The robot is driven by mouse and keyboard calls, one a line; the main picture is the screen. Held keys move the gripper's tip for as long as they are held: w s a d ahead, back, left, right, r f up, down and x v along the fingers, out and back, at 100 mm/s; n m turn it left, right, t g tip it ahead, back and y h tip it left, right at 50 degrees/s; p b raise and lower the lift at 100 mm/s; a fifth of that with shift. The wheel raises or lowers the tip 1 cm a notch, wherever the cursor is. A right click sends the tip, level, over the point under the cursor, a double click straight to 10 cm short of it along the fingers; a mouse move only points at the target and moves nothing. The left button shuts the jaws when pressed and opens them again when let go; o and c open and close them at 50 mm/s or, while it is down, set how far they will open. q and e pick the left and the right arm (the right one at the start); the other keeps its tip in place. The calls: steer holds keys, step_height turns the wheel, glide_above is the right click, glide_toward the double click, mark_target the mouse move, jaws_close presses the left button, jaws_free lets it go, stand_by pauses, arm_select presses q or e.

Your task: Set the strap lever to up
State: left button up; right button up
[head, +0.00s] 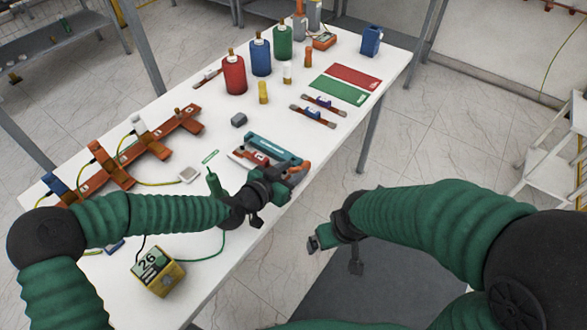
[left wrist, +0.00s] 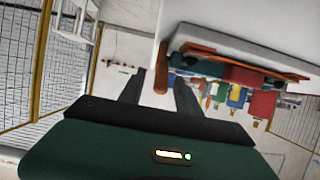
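The strap lever's orange handle (head: 301,167) appears at the right end of a teal and red strap device (head: 274,147) near the table's front edge. In the left wrist view the orange handle (left wrist: 161,80) points away from the device, between the directions of two dark fingers. My left gripper (head: 287,182) is beside the handle on the near side, and its fingers (left wrist: 160,95) stand apart. I cannot tell whether they touch the handle. The gripper and wrist hide part of the device. My right gripper (head: 335,248) hangs off the table's front edge, fingers apart and empty.
The white table (head: 330,62) holds red (head: 234,75), blue (head: 260,57) and green (head: 283,42) bushings at the back. An orange rack (head: 150,145) lies left. A yellow box marked 26 (head: 158,272) is at the front left. Red and green mats (head: 340,93) lie right.

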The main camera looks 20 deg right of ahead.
arm_select(q)
steer(key=shift+w+d+f, duration=0.1)
steer(key=shift+d, duration=0.1)
steer(key=shift+w+f, duration=0.1)
steer(key=shift+w, duration=0.05)
jaws_close()
stand_by(1.2)
